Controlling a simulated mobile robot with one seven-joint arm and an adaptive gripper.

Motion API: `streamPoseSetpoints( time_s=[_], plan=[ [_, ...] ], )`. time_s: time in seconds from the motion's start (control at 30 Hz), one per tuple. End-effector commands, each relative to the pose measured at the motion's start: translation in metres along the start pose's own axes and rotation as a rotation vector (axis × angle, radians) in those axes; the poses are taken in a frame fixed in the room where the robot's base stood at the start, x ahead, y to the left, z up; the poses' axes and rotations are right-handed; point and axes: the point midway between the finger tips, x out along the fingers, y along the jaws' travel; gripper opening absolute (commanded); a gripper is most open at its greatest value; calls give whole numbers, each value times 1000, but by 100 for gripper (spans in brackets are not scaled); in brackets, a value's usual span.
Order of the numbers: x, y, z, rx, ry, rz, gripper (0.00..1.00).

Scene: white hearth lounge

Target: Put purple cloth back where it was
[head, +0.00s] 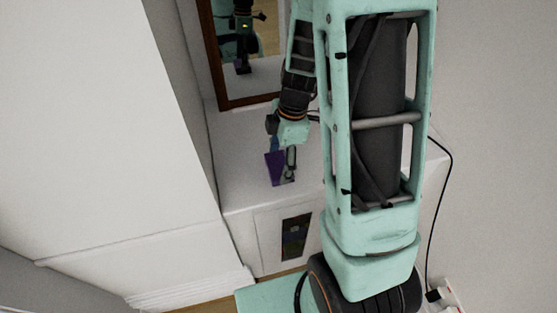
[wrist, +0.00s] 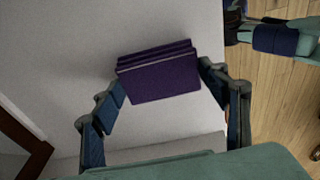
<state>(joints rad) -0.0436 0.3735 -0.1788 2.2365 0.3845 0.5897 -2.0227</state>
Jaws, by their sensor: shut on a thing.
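The purple cloth (head: 273,169) is a folded stack with several layered edges, seen in the wrist view (wrist: 160,80) between the fingertips. My gripper (head: 281,165) is shut on it, one finger at each side; the fingers also show in the wrist view (wrist: 160,76). In the head view the cloth hangs tilted over the front part of a white cabinet top (head: 240,185). I cannot tell whether it touches the top. My gripper partly hides its right side in the head view.
A brown-framed mirror (head: 217,55) stands at the back of the cabinet top. A tall white wall block (head: 100,120) rises at left. The cabinet front has a dark panel (head: 296,238). A black cable (head: 446,190) hangs at right. Wooden floor (wrist: 275,90) lies beyond the edge.

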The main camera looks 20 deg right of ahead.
Motion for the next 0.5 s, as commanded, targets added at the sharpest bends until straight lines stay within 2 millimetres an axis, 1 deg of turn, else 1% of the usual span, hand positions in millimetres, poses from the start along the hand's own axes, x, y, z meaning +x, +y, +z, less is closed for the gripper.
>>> streamPoseSetpoints(
  time_s=[0.13,0.17,0.3,0.5],
  plan=[
    [4,0,0,0,0,1,49],
    [2,0,0,0,0,0,71],
    [2,0,0,0,0,0,86],
    [2,0,0,0,0,0,86]
  ],
)
